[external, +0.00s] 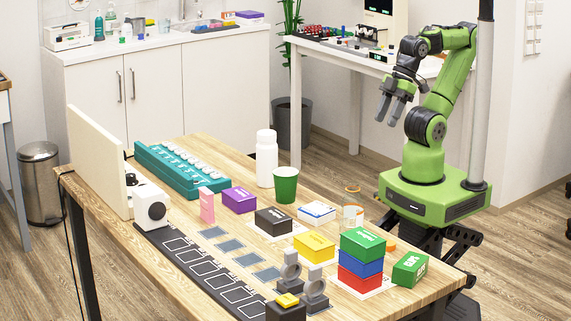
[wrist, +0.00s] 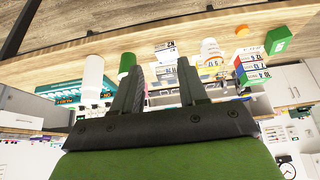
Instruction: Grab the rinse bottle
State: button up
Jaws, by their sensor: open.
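A tall white bottle (external: 266,160), the likeliest rinse bottle, stands upright on the wooden table behind a green cup (external: 286,185). I cannot read any label on it. In the wrist view the white bottle (wrist: 93,76) appears left of my fingers, with the green cup (wrist: 127,63) beside it. My gripper (external: 390,112) is open and empty, held in the air right of the bottle, well apart from it and beyond the table's edge. Its two fingers also show spread in the wrist view (wrist: 157,75).
A teal rack (external: 180,167) lies left of the bottle. Purple (external: 239,200), black (external: 273,221) and yellow (external: 314,247) boxes stand nearer the front. A stack with a green box (external: 362,244) on top stands at right. Smaller bottles (external: 111,20) stand by the sink.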

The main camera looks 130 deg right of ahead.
dwell(0.4)
jog(key=o, duration=0.9)
